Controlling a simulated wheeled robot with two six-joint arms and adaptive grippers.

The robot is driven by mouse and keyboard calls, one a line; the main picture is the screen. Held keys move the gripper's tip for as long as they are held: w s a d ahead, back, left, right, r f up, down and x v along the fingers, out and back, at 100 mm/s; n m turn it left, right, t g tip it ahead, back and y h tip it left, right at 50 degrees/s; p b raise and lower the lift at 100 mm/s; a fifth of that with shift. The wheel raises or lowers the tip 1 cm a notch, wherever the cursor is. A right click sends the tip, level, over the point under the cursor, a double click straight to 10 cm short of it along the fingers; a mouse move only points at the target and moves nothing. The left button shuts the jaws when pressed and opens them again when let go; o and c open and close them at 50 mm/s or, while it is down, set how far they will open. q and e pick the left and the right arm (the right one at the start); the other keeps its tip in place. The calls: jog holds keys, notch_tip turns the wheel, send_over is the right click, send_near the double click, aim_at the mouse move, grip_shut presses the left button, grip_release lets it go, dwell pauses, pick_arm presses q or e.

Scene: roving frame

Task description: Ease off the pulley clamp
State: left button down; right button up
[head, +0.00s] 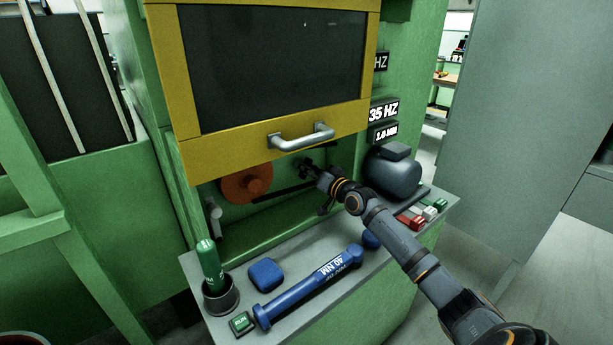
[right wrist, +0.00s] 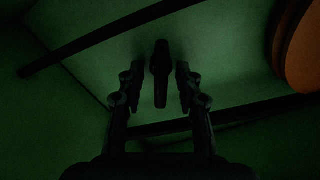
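The pulley clamp shows in the right wrist view as a small dark upright handle (right wrist: 160,72). It stands between the two spread fingers of my right gripper (right wrist: 157,85), with a gap on each side. In the head view my right gripper (head: 308,168) reaches into the open bay under the yellow guard, and it hides the clamp there. The orange pulley (head: 247,183) is to its left; its edge shows at the top right of the right wrist view (right wrist: 302,50). A dark belt (head: 285,192) runs beside the gripper. My left gripper is not in view.
The raised yellow guard (head: 225,152) with its metal handle (head: 302,137) hangs just above my right arm. A grey motor (head: 392,174) is close on the right. The ledge holds a blue torque wrench (head: 308,287), a blue block (head: 265,274) and a green-handled tool (head: 210,265) in a cup.

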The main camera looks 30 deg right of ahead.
jog(key=shift+w, duration=0.1)
jog(key=shift+c, duration=0.4)
grip_shut()
jog(key=n+b, duration=0.1)
jog(key=b, duration=0.1)
jog(key=n+b, duration=0.2)
jog(key=shift+a+f, duration=0.1)
jog(key=shift+f, duration=0.3)
jog(key=shift+r+n+b, duration=0.3)
jog(key=shift+n+b, duration=0.35)
jog(key=shift+n, duration=0.45)
jog(key=shift+r+n, duration=0.15)
jog(key=shift+n, duration=0.15)
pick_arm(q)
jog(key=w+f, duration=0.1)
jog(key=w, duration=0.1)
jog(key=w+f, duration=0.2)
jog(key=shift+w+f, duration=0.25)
pick_arm(e)
jog(key=shift+o, duration=0.4)
grip_release()
jog(key=shift+a, duration=0.1)
